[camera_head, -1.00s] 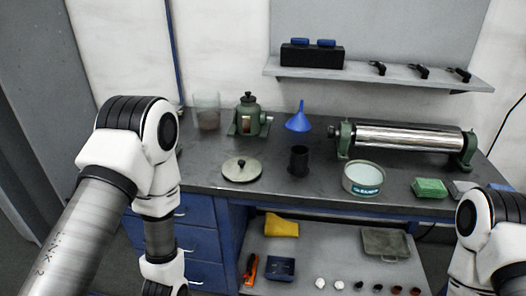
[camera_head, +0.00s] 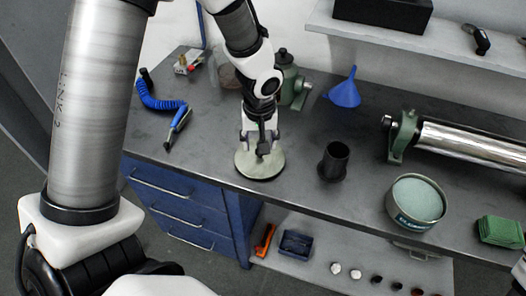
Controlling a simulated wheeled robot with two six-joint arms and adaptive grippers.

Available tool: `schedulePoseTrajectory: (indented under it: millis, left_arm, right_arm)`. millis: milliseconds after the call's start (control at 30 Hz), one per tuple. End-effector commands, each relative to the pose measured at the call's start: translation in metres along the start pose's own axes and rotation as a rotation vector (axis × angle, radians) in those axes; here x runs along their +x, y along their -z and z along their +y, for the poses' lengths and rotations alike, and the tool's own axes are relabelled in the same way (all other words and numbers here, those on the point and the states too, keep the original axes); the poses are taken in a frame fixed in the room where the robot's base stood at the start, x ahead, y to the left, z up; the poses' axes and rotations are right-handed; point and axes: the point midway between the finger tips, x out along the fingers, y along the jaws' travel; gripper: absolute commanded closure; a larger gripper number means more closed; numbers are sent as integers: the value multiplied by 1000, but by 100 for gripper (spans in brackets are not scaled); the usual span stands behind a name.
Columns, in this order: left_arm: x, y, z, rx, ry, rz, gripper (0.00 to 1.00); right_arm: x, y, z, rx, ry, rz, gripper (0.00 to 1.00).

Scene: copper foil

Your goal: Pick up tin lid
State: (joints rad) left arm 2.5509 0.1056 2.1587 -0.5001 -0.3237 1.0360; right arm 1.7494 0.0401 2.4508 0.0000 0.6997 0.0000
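The tin lid (camera_head: 259,168) is a flat, pale grey-green disc with a dark knob in its middle. It lies on the dark worktop near the front edge. My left gripper (camera_head: 262,148) points down right over the lid, its fingertips at the knob. The fingers partly hide the knob, so I cannot tell whether they are closed on it. My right gripper is out of view.
A black cup (camera_head: 334,162) stands right of the lid, with a blue funnel (camera_head: 345,92) behind it. A green pot (camera_head: 290,82) stands behind my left forearm. A blue coiled cord (camera_head: 157,100) lies at left. A green-ended roller (camera_head: 402,136) and green block (camera_head: 499,231) are at right.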

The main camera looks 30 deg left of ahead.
Motion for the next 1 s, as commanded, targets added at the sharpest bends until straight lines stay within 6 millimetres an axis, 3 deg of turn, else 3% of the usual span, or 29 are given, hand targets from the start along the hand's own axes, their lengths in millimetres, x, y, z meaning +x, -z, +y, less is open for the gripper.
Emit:
schedulePoseTrajectory:
  millis: [200, 433, 467, 600, 1000]
  left_arm:
    - [39, 3, -1, 0, 0, -3, 45]
    - [42, 3, -1, 0, -1, -2, 45]
    - [42, 3, -1, 1, -1, -2, 48]
    - [42, 3, -1, 1, -1, -2, 98]
    - [40, 3, -1, 1, -1, -1, 100]
  right_arm:
    - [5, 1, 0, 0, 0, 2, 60]
    - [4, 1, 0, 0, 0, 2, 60]
    - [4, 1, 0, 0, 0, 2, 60]
    - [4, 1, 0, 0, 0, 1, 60]
    - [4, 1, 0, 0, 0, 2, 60]
